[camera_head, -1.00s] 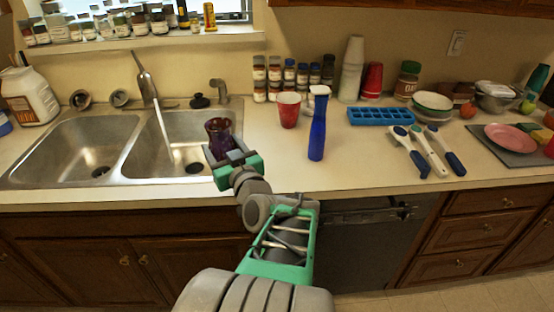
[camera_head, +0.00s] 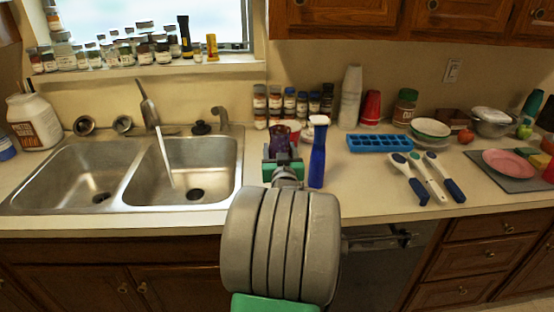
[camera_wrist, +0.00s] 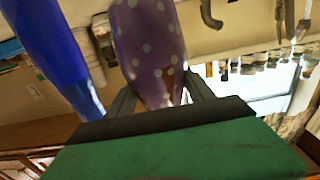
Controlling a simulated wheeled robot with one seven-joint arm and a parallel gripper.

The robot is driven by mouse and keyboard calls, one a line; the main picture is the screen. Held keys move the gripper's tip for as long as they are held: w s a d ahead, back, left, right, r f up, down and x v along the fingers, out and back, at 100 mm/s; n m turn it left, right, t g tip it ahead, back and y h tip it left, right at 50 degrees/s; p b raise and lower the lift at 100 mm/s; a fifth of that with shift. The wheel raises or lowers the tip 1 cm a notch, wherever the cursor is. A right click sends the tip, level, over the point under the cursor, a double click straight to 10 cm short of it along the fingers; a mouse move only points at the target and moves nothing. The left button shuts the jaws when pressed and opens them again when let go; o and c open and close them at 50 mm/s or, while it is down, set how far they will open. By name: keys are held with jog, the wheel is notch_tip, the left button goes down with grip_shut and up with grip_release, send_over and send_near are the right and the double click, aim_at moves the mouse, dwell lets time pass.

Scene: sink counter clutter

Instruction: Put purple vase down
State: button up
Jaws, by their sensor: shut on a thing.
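The purple vase (camera_head: 280,138) with pale dots is held in my gripper (camera_head: 283,160), which is shut on it. In the wrist view the vase (camera_wrist: 150,45) sits between the two fingers (camera_wrist: 158,100). In the head view it is over the counter just right of the sink, beside a blue bottle (camera_head: 318,155) with a white top. The gripper and arm hide the vase's lower part, so I cannot tell whether it touches the counter. The blue bottle also shows close by in the wrist view (camera_wrist: 50,45).
The double sink (camera_head: 140,205) lies to the left. A blue ice tray (camera_head: 378,143) and several white-and-blue utensils (camera_head: 428,180) lie to the right. Spice jars (camera_head: 288,103) stand against the wall. Counter right of the bottle (camera_head: 355,185) is bare.

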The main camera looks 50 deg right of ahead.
jog(key=shift+w+d+f, duration=0.4)
jog(key=shift+w+f, duration=0.3)
jog(key=shift+f, duration=0.05)
jog(key=shift+w+f, duration=0.1)
jog(key=shift+f, duration=1.6)
jog(key=shift+f, duration=0.1)
jog(key=o, duration=1.8)
jog(key=b+v, duration=0.2)
jog(key=v, duration=1)
jog(key=shift+b, duration=0.3)
